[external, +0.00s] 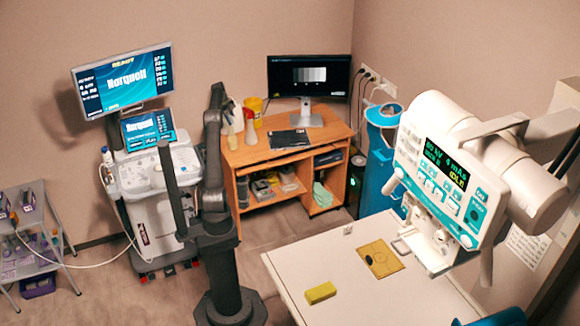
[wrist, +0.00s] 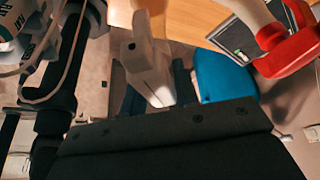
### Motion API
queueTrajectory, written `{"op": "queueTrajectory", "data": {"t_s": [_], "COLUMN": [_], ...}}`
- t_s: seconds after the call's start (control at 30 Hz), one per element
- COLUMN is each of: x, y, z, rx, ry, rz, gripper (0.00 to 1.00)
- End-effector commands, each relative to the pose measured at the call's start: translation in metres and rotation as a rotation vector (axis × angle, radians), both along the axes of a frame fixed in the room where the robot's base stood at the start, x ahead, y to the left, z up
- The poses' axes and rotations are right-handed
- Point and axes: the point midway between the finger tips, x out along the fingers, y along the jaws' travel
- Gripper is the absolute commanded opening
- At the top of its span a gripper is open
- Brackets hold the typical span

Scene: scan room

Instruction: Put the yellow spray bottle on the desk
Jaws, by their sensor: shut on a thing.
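My gripper (external: 224,106) is at the left end of the wooden desk (external: 275,155), high beside its back-left corner. It is shut on a pale, cream-yellow spray bottle (external: 232,138). In the wrist view the bottle (wrist: 148,62) shows between the two dark fingers, with the desk (wrist: 195,18) at the top. I cannot tell whether the bottle's base touches the desk top. My dark arm covers part of the desk's left side in the external view.
A white bottle with a red top (external: 250,130) and a yellow tub (external: 254,110) stand close by on the desk. A monitor (external: 308,78) and a dark tablet-like item (external: 289,139) are further right. The ultrasound cart (external: 150,185) stands left. The desk's front right is clear.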

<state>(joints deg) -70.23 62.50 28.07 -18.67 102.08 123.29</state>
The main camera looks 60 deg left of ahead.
Motion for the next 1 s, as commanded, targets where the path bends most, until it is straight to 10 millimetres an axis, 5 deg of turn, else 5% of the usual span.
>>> {"op": "queueTrajectory", "data": {"t_s": [0.17, 0.53, 0.57, 0.67, 1.0], "x": [0.0, 0.0, 0.0, 0.0, 0.0], "y": [-0.001, 0.0, 0.0, 0.0, 0.0], "z": [-0.022, -0.026, -0.027, -0.027, -0.023], "rx": [-0.001, 0.001, 0.0, 0.0, 0.0], "ry": [0.0, -0.001, 0.0, 0.0, 0.0], "rz": [0.0, -0.001, 0.0, 0.0, 0.0], "gripper": [0.0, 0.0, 0.32, 0.5, 0.5]}}
